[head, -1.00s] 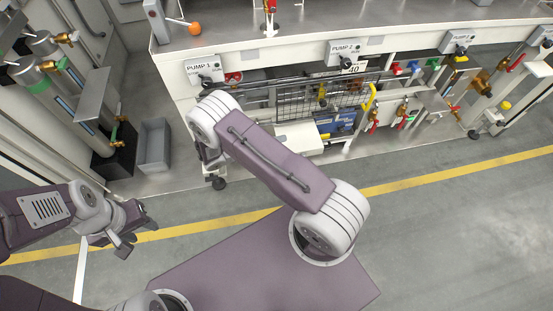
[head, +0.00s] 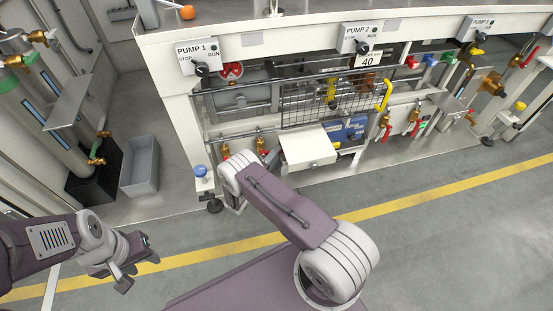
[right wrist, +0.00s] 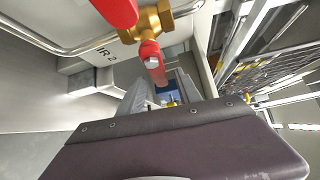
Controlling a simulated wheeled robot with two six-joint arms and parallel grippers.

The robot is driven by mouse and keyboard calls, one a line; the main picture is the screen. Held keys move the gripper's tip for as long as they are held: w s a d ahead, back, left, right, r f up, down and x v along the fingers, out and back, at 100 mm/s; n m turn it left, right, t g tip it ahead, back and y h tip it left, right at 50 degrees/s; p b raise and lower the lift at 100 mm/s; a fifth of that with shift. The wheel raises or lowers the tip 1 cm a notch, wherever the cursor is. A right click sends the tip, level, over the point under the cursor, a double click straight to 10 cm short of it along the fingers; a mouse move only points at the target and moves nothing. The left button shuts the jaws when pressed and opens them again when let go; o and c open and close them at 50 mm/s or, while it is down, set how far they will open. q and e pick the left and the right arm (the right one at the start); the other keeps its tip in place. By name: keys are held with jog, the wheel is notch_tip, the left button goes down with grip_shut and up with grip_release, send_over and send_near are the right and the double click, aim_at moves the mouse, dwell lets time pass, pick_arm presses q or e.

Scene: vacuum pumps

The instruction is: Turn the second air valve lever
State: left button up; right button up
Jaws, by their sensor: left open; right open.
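In the right wrist view, a red valve lever (right wrist: 152,62) on a brass valve body (right wrist: 148,22) hangs just ahead of my right gripper (right wrist: 162,93). Beside it is a label (right wrist: 107,54), partly cut off, reading "IR 2". The fingers are apart, with the lever's lower end near the gap between them; I cannot tell whether they touch it. In the head view, my right forearm hides that gripper. Red-handled brass valves (head: 262,146) show near it under the bench's left end. My left gripper (head: 138,262) is open and empty over the floor at lower left.
The white pump bench (head: 300,40) has switch boxes for PUMP 1 (head: 198,56) and PUMP 2 (head: 361,37). A grey bin (head: 140,165) stands left. The floor in front is clear.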

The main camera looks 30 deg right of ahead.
jog(key=shift+w+d, duration=0.3)
jog(key=shift+d, duration=0.25)
grip_shut()
dwell(1.0)
